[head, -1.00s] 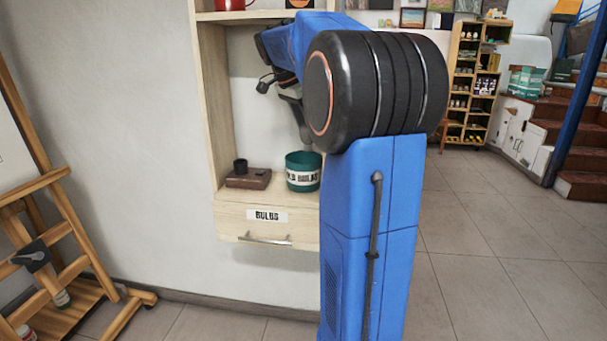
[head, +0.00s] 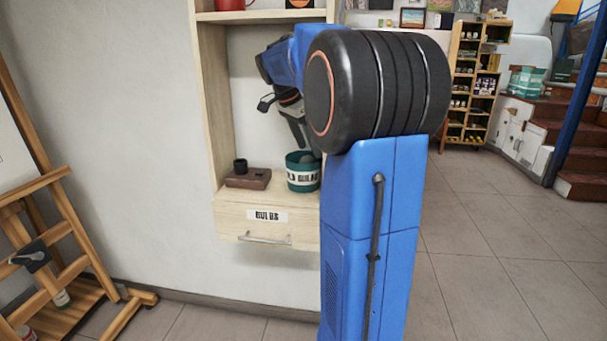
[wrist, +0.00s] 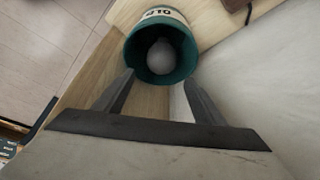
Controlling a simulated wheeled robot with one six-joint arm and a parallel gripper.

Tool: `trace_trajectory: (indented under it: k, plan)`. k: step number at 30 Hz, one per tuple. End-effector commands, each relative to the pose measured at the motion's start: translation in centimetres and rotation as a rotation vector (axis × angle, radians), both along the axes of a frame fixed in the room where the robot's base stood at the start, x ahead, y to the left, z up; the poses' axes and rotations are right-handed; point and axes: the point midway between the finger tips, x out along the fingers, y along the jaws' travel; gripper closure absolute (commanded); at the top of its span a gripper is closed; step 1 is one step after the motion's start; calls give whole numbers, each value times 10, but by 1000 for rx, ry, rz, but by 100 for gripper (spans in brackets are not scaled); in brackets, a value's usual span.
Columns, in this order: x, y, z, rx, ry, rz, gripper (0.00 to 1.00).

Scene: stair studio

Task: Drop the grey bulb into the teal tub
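The teal tub (head: 303,181) with a white label stands on the wooden shelf ledge. It also shows in the wrist view (wrist: 188,55), where I look into its mouth. The grey bulb (wrist: 161,56) shows inside the tub's rim, clear of both fingers; whether it rests on the bottom I cannot tell. My gripper (wrist: 158,78) is open and empty, its fingertips apart at the near side of the tub's mouth. In the head view my gripper (head: 303,138) is just above the tub, partly hidden by my arm.
A brown block with a dark cup (head: 248,177) sits left of the tub. Below is a drawer labelled BULBS (head: 267,217). The upper shelf (head: 265,15) and side panel (head: 214,100) frame the space. A wooden easel (head: 60,230) stands at the left.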

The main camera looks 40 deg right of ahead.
Motion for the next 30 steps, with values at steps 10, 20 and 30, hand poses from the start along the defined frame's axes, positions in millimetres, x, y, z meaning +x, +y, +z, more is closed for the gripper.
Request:
trace_trajectory:
  k: [10, 20, 30]
  plan:
    - [1, 1, 2, 0, -1, 0, 36]
    - [6, 19, 48, -2, -3, 2, 36]
    - [19, 78, 46, 0, 0, 4, 36]
